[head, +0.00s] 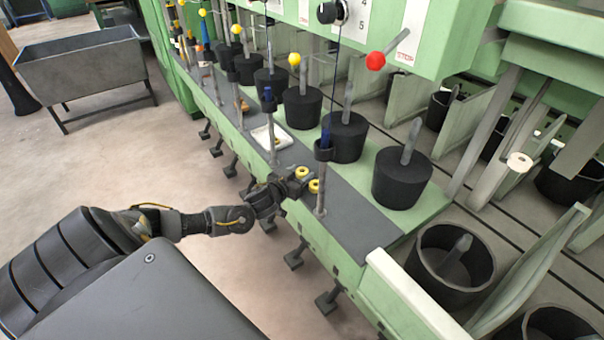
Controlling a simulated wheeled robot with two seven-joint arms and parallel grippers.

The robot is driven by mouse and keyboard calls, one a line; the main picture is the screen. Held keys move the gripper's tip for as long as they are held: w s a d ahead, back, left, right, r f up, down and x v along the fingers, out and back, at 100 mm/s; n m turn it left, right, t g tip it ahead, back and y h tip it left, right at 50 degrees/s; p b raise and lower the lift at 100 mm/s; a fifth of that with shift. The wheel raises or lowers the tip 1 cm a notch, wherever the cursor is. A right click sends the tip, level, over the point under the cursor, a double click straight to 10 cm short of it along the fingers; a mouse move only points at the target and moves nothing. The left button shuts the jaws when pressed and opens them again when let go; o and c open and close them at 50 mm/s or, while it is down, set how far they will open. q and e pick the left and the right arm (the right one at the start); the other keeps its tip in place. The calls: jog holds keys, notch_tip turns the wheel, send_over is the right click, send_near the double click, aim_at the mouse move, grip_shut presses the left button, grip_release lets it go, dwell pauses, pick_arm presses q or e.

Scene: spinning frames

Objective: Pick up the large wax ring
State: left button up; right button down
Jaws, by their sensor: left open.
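Two yellow wax rings lie close together on the grey strip of the green machine's ledge: one (302,171) at the tips of my left gripper, the other (315,186) just nearer, beside a thin upright rod. They look close in size, so I cannot tell surely which is the large one. My left gripper (294,182) is open and low over the ledge's front edge, its fingers right beside the rings. I cannot tell whether it touches either. A white tray (262,139) farther back holds another small yellowish piece. My right gripper is out of view.
Several black pots (402,178) stand in a row behind the rings. Thin upright rods (320,188) rise from the ledge close to my gripper. A red ball knob (375,61) sticks out above. A grey metal cart (85,65) stands on the floor at back left.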

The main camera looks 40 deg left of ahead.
pick_arm(q)
jog(key=c, duration=0.7)
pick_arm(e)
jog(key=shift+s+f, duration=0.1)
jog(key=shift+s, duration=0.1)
pick_arm(q)
jog(key=shift+r, duration=0.15)
